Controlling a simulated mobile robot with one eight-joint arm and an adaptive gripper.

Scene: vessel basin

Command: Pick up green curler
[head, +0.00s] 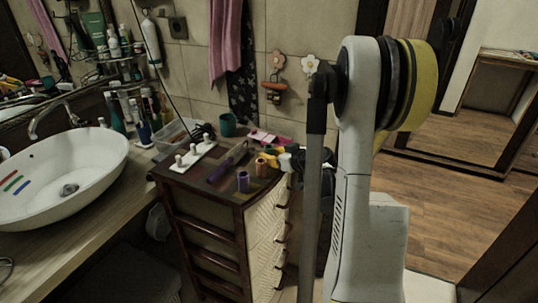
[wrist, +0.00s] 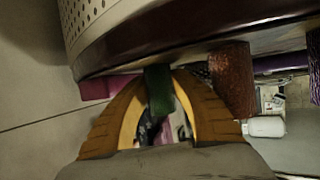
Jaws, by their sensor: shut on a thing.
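The green curler (wrist: 160,90) is between the two yellow fingers of my gripper (wrist: 160,82) in the wrist view. The fingers are shut on it. The curler stands at the edge of the dark cabinet top (wrist: 190,38); I cannot tell whether it still touches that surface. In the head view my gripper (head: 270,156) is low over the right side of the cabinet top, and the green curler is hidden there.
A copper curler (head: 261,168) stands close to my gripper, and a purple curler (head: 243,182) is nearer the front edge.

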